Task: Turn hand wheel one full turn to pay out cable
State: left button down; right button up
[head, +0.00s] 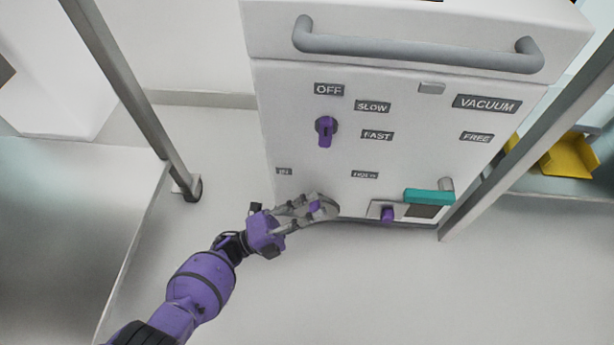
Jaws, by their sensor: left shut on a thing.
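No hand wheel or cable is plain to see in the head view. A white cabinet (293,120) fills the middle. It has a purple rotary knob (325,131) below an OFF label, pointing down. A second purple knob (387,214) sits low at the right, beside a teal handle (428,196). My left gripper (318,207) is at the cabinet's lower left front, its grey fingers shut on a small purple piece (315,206). The fingers hide most of that piece, so I cannot tell its full shape. My right gripper is out of view.
A grey bar handle (415,51) crosses the cabinet's top. Metal posts stand left (136,90) and right (545,130). A grey table (75,215) is at the left and a yellow bin (567,157) at the far right. The floor (400,290) before the cabinet is clear.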

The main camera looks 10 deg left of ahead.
pick_arm(q)
jog(key=shift+d, duration=0.3)
jog(key=c, duration=1.6)
grip_release()
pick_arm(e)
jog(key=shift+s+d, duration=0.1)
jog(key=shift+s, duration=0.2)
pick_arm(q)
jog(key=shift+w, duration=0.1)
jog(key=v, duration=1.2)
jog(key=shift+a+f, duration=0.1)
jog(key=shift+s+f, duration=0.1)
jog(key=shift+s, duration=0.15)
